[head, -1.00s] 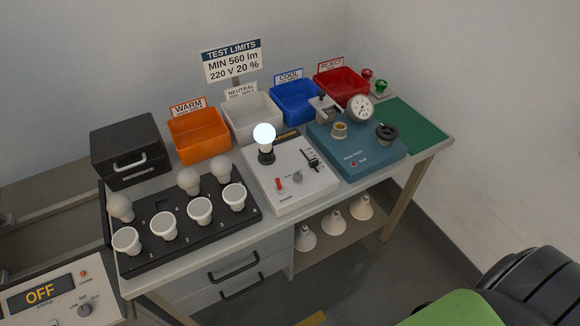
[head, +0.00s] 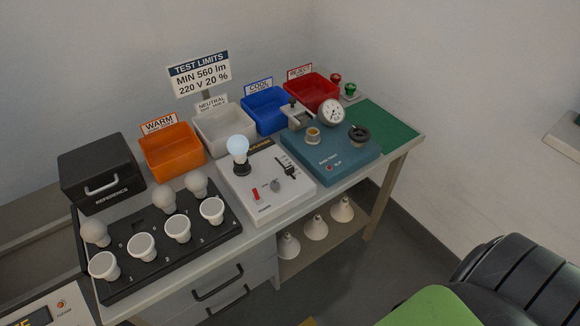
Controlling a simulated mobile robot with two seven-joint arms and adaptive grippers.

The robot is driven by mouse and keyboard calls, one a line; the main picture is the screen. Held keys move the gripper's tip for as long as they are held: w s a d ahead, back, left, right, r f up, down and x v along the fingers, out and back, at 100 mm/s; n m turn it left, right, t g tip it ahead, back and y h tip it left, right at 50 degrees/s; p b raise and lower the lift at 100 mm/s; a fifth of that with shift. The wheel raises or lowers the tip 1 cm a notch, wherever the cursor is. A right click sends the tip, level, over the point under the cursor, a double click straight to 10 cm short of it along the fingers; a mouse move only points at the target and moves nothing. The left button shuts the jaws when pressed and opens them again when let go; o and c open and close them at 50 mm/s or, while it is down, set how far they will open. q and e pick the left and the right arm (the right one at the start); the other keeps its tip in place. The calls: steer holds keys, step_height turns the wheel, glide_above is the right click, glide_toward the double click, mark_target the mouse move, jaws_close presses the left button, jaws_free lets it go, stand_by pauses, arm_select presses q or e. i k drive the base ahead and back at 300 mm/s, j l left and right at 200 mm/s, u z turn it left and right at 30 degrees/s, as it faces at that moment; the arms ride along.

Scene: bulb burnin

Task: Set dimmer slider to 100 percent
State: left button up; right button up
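The dimmer slider (head: 289,171) is a small dark knob on a black slot at the right of the white test box (head: 240,196). It appears partway along the slot, but its exact setting is too small to read. A pale bluish-white bulb (head: 238,147) stands upright in the black socket on the box. A red switch (head: 256,194) and a round grey knob (head: 275,185) are on the same panel. Neither of my grippers is in view.
A black bulb tray (head: 168,252) lies left of the test box, and a teal device (head: 345,163) stands right of it. Orange (head: 171,163), white, blue and red bins line the back. A black padded object (head: 505,280) is at lower right.

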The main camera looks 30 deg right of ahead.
mark_target(289, 170)
steer(key=z, duration=0.7)
